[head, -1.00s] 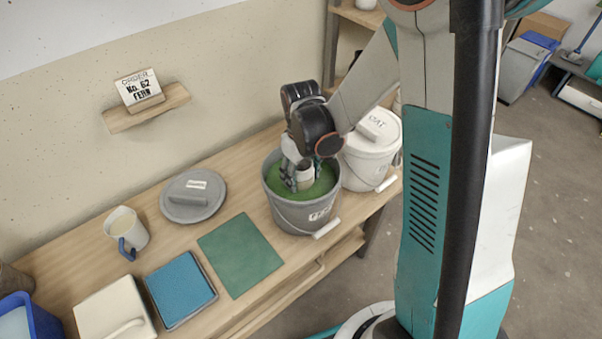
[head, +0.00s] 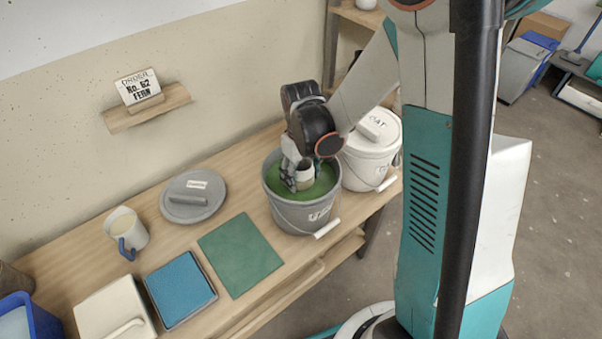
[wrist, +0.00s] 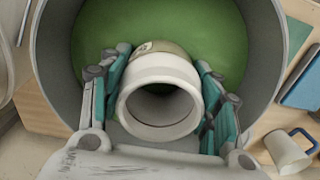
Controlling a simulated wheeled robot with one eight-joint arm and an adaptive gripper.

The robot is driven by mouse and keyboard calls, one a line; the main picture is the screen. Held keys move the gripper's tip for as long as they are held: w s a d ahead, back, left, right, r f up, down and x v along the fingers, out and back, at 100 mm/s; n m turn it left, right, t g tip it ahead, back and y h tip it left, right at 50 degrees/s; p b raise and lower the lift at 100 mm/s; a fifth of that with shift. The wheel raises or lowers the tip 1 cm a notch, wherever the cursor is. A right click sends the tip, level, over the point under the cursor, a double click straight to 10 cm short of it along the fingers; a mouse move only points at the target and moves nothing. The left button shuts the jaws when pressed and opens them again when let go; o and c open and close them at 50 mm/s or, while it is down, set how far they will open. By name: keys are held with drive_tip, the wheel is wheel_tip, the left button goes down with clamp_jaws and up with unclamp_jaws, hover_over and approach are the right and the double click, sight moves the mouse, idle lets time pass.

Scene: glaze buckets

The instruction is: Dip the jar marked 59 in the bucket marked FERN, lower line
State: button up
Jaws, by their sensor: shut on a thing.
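My gripper (wrist: 160,105) is shut on a small pale jar (wrist: 158,75), with one finger on each side of it. The jar's round mouth faces the wrist camera. A dark mark shows on its tan shoulder, but I cannot read it. The jar, also in the head view (head: 305,173), is inside the rim of a grey bucket (head: 293,216) of green glaze (head: 325,180). Its lower part is hidden, so I cannot tell how deep it sits or see any line. The lettering on the bucket's front is too small to read surely.
A white lidded bucket (head: 367,165) stands close to the right. A grey lid (head: 193,205), green mat (head: 240,254), blue pad (head: 180,294) and mug (head: 126,229) lie left along the bench.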

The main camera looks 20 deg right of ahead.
idle(0.3)
drive_tip(key=shift+r+p, duration=1.95)
drive_tip(key=shift+r, duration=0.85)
wheel_tip(320, 180, up, 8)
drive_tip(key=p, duration=0.5)
drive_tip(key=shift+f, duration=0.15)
